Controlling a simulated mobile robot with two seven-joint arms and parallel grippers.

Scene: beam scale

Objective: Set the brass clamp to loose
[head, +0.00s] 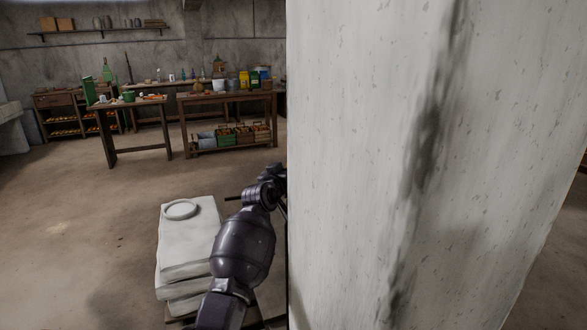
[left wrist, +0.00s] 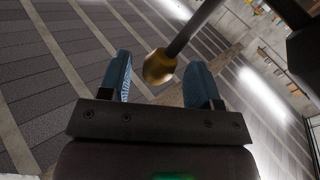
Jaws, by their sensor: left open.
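A rounded brass knob (left wrist: 159,67) on the end of a dark rod (left wrist: 190,33) shows in the left wrist view. I cannot tell whether it belongs to the brass clamp; no other brass part shows clearly. My left gripper (left wrist: 159,82) is open, its two blue fingers on either side of the knob in the picture. The knob appears between or just beyond the fingertips, with gaps on both sides. In the head view my left arm (head: 244,247) reaches up to the edge of a pale pillar, which hides the gripper's end. My right gripper is not in view.
The pale pillar (head: 430,160) fills the right half of the head view. Stacked white slabs (head: 185,245) with a round dish (head: 181,209) on top stand left of my arm. Worktables (head: 225,97) with containers stand at the back. Open floor lies between.

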